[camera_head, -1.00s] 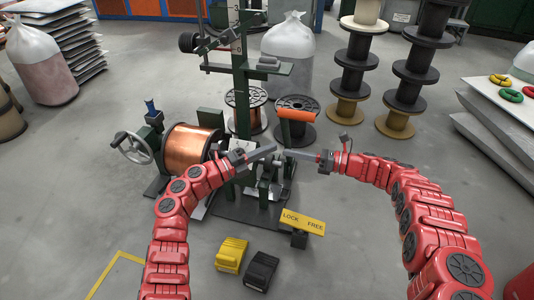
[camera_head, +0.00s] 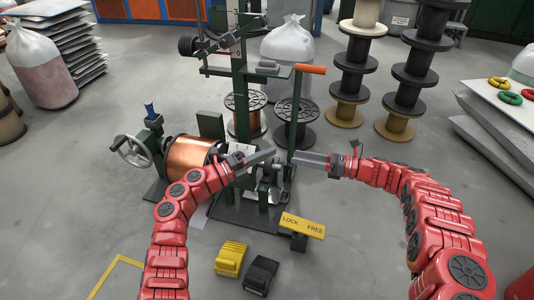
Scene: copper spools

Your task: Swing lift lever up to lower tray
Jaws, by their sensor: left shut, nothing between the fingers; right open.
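The lift lever is a dark green bar with an orange grip (camera_head: 311,69). It stands nearly upright at the right side of the green machine (camera_head: 242,100), its grip at the top. A copper-wound spool (camera_head: 190,155) sits low on the machine's left side; I cannot make out the tray under it. My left gripper (camera_head: 272,152) is shut and empty in front of the machine's lower middle. My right gripper (camera_head: 296,158) is open and empty near the lever's lower end, apart from the orange grip.
A yellow LOCK/FREE pedal sign (camera_head: 303,225) stands in front. A yellow pedal (camera_head: 231,258) and a black pedal (camera_head: 261,273) lie on the floor. A handwheel (camera_head: 132,151) is at left. Stacked spools (camera_head: 352,75) stand behind right.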

